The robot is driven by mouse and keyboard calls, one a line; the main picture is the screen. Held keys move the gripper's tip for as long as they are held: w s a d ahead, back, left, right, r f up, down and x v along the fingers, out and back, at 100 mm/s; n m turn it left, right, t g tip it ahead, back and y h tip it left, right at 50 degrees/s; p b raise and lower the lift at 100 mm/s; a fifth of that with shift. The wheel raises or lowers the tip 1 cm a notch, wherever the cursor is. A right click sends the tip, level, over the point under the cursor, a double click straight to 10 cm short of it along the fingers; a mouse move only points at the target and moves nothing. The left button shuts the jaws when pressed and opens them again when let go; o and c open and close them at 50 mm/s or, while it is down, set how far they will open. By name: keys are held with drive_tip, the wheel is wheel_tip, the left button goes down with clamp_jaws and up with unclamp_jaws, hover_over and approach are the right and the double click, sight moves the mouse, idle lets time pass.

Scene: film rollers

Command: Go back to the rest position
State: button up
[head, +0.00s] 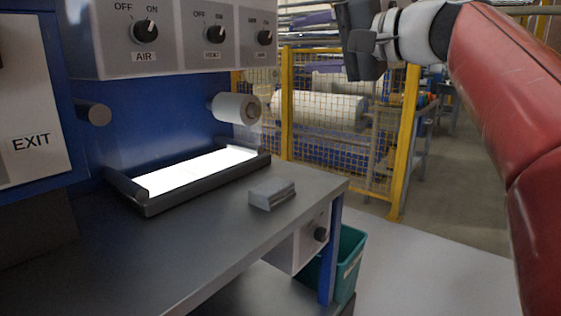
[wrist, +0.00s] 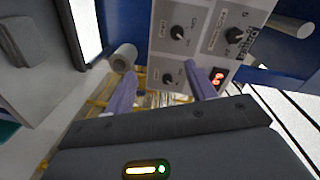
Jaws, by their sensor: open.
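My gripper (head: 302,38) is raised at the top of the head view, right of the control panel (head: 180,66). Its two pale purple fingers point left. In the wrist view my gripper (wrist: 159,70) has its fingers spread apart with nothing between them. The gripper appears apart from the panel and the bench. My red arm comes in from the right of the head view.
A grey bench (head: 215,228) carries a lit tray (head: 150,208) and a small grey block (head: 272,193). A white roller (head: 236,108) sticks out from the blue wall. A teal bin (head: 348,262) stands below. A yellow mesh fence (head: 286,105) stands behind. Floor at right is clear.

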drive_tip(key=s+d+f+n+g+h, duration=0.1)
drive_tip(key=s+d+f+h, duration=0.2)
drive_tip(key=s+f, duration=0.4)
drive_tip(key=s+d+f+n+g+h, duration=0.1)
drive_tip(key=s+f+h, duration=0.4)
drive_tip(key=f, duration=1.7)
drive_tip(key=s+d+f+n+g+h, duration=0.1)
drive_tip(key=s+d+f+g+h, duration=0.2)
drive_tip(key=s+f, duration=0.6)
wheel_tip(320, 180, down, 6)
drive_tip(key=d+h, duration=0.2)
drive_tip(key=shift+s+d+n, duration=0.35)
drive_tip(key=shift+s+n, duration=0.05)
drive_tip(key=shift+s+d+f, duration=0.1)
drive_tip(key=shift+c, duration=0.3)
